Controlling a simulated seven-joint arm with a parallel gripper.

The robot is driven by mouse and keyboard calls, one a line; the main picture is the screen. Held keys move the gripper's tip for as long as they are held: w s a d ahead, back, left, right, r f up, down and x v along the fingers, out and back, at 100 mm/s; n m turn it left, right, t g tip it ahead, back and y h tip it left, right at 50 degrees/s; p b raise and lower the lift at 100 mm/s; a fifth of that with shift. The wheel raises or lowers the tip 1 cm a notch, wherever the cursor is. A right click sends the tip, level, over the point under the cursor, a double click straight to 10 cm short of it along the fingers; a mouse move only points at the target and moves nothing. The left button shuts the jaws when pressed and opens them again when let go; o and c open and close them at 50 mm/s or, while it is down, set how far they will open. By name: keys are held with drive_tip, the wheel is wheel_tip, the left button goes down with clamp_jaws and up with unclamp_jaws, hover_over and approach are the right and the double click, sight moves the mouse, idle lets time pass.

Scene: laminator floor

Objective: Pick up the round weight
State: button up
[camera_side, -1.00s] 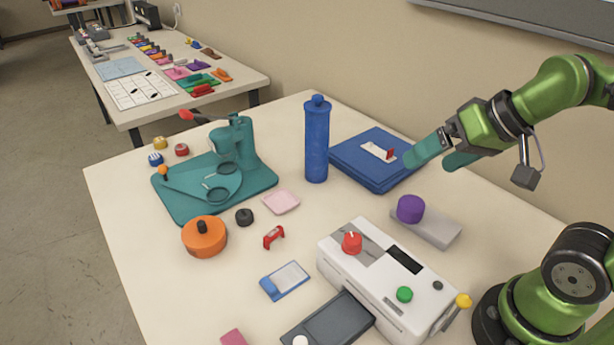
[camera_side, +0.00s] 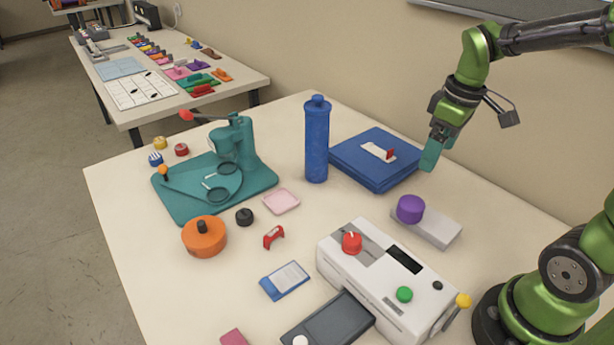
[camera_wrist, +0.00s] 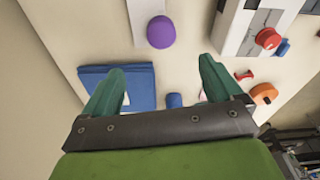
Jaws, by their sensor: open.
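Which thing is the round weight is not certain. An orange round body with a dark knob (camera_side: 204,237) stands on the table at left; it also shows at the right of the wrist view (camera_wrist: 264,93). A purple round piece (camera_side: 410,209) sits on a grey block (camera_side: 440,232) right of centre; it also shows in the wrist view (camera_wrist: 161,31). A small black disc (camera_side: 244,217) lies by the orange body. My gripper (camera_side: 434,158) is open and empty, fingers down, above the table behind the purple piece. Both teal fingers show apart in the wrist view (camera_wrist: 160,70).
A tall blue cylinder (camera_side: 316,145) and a blue folder (camera_side: 350,157) stand left of my gripper. A white laminator (camera_side: 365,290) with knobs is at front. A teal press (camera_side: 258,178) fills the back left. A red clip (camera_side: 273,237) and pink tray (camera_side: 281,202) lie mid-table.

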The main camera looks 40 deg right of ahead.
sight(413, 201)
drive_tip(key=f, duration=0.4)
drive_tip(key=w+f, duration=0.1)
drive_tip(key=f, duration=0.6)
drive_tip(key=shift+w+a+f, duration=0.15)
drive_tip(key=shift+a+f, duration=0.05)
drive_tip(key=shift+f, duration=0.2)
drive_tip(key=f, duration=0.2)
drive_tip(key=w+f, duration=0.1)
drive_tip(key=f, duration=0.1)
drive_tip(key=shift+a+f, duration=0.1)
drive_tip(key=shift+f, duration=0.3)
drive_tip(key=shift+c, duration=0.2)
drive_tip(key=c, duration=1.5)
wheel_tip(413, 201, up, 9)
drive_tip(key=shift+f, duration=0.1)
drive_tip(key=s+d+f, duration=0.2)
drive_tip(key=f, duration=0.1)
drive_tip(key=s+d+f, duration=0.1)
drive_tip(key=shift+f, duration=2.25)
